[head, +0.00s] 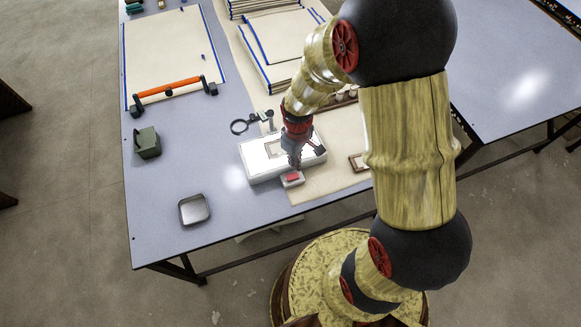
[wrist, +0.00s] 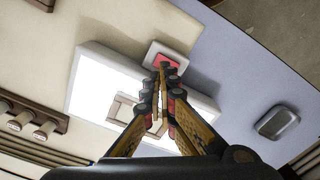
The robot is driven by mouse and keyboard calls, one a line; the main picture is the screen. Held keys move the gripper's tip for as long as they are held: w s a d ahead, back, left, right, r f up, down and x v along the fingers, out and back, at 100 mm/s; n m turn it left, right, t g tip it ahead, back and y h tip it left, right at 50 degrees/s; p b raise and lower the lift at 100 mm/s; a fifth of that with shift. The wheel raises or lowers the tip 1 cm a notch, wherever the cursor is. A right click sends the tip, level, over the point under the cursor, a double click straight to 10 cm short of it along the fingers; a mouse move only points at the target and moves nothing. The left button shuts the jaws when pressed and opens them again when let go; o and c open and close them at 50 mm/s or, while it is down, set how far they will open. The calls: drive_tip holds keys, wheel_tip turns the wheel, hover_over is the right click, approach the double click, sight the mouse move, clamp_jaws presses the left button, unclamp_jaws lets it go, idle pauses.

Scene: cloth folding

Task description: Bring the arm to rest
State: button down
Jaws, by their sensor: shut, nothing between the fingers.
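My gripper (head: 294,164) is at the end of my arm, above the front part of the grey table (head: 165,228). It is shut and empty, and its fingers (wrist: 163,72) come together in the wrist view. The fingertips are over or beside a small white block with a red top (head: 292,178), which also shows in the wrist view (wrist: 172,52). I cannot tell whether they touch it. A white lit panel (head: 258,168) with a small brown frame on it lies beneath the gripper. My fingers hide part of the panel and frame.
A shallow metal tray (head: 194,210) lies at the front left. A green box (head: 146,142) and an orange-handled tool (head: 172,88) are farther left and back. A magnifier (head: 240,126) stands behind the panel. Stacked boards (head: 275,40) lie at the back. The table between tray and panel is clear.

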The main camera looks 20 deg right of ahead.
idle(0.3)
drive_tip(key=shift+s+m, duration=0.4)
drive_tip(key=s+r+m+t, duration=0.1)
drive_tip(key=s+r, duration=0.3)
drive_tip(key=r, duration=0.6)
drive_tip(key=s+r+m+t, duration=0.2)
drive_tip(key=s+r, duration=0.2)
drive_tip(key=r, duration=0.7)
drive_tip(key=s+r+m+t, duration=0.2)
drive_tip(key=s+r, duration=0.3)
drive_tip(key=r, duration=0.6)
drive_tip(key=shift+t, duration=0.3)
drive_tip(key=shift+f, duration=0.1)
